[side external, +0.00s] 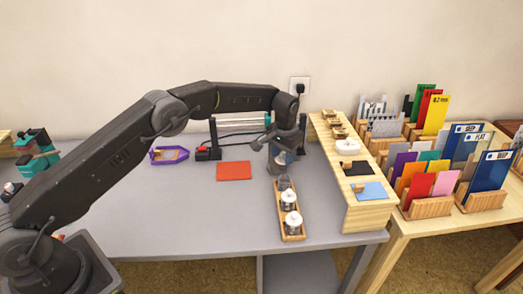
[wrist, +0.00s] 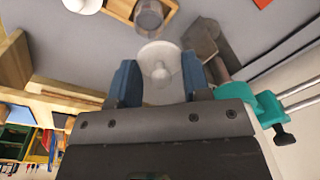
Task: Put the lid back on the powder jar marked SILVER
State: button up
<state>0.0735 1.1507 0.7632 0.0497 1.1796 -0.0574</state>
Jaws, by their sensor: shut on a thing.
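My gripper (wrist: 158,82) is shut on a round white lid (wrist: 160,58) with a small knob, held between its two blue fingers. In the side external view my gripper (side external: 281,158) is just behind the far end of a wooden tray, and the lid is hard to make out there. An open, greyish jar (side external: 284,183) stands at the far end of the tray (side external: 297,237). It also shows in the wrist view (wrist: 149,14), beyond the lid and apart from it. Two jars with white lids (side external: 289,199) (side external: 292,223) stand nearer the front. No SILVER marking is legible.
An orange-red mat (side external: 234,171) lies left of the tray. A wooden shelf (side external: 365,214) with pads stands close on the right. A purple tray (side external: 169,155) and a roller stand (side external: 215,138) are behind. The grey table's (side external: 190,220) front left is clear.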

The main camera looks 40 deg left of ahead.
aim_at(285, 178)
jog(key=shift+w+d, duration=0.1)
jog(key=shift+d, duration=0.5)
jog(key=shift+f, duration=3.15)
jog(key=shift+f, duration=0.15)
jog(key=o, duration=1.4)
jog(key=shift+o, duration=0.2)
jog(key=shift+r, duration=3.55)
jog(key=shift+c, duration=0.3)
